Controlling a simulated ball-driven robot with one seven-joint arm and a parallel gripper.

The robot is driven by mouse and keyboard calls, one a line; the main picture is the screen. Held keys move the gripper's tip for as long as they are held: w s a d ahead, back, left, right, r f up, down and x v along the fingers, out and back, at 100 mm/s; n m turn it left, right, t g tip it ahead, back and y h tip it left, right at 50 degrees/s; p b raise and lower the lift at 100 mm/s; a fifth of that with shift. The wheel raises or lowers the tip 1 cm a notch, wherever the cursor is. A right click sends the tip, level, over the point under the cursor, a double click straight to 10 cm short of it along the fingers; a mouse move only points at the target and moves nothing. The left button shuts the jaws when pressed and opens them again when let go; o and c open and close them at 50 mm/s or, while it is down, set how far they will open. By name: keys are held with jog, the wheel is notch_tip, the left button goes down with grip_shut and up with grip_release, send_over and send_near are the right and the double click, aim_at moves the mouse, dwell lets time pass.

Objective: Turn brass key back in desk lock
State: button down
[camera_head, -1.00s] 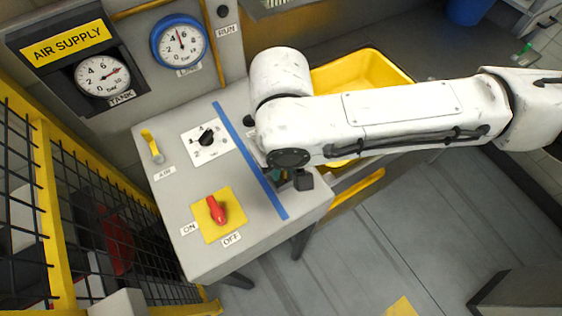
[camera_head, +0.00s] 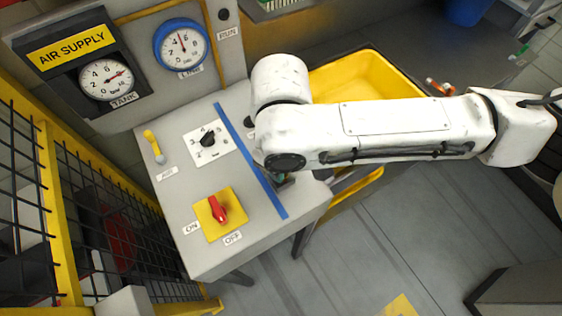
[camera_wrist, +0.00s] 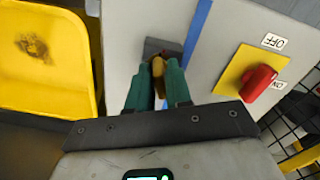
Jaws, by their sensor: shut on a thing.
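The brass key (camera_wrist: 158,68) shows in the wrist view between the green fingertips of my gripper (camera_wrist: 158,85). My gripper is shut on it. The key's head points toward my camera, and a dark grey lock plate (camera_wrist: 160,45) lies just beyond it on the grey desk top (camera_wrist: 140,20). The fingers hide part of the key, so I cannot tell its exact angle in the lock. In the head view my arm covers the key and the lock, on the right side of the desk beside the blue stripe (camera_head: 250,160).
Left of the stripe are a red rotary switch (camera_head: 218,210) on a yellow plate, a black knob (camera_head: 208,139) and a yellow lever (camera_head: 152,143). A yellow bin (camera_head: 370,75) stands behind my arm. A yellow-framed mesh fence (camera_head: 55,200) borders the left.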

jog(key=shift+n, duration=0.6)
jog(key=shift+n+p, duration=0.3)
jog(key=shift+n, duration=1.2)
jog(key=shift+n, duration=1.5)
jog(key=shift+n, duration=1.5)
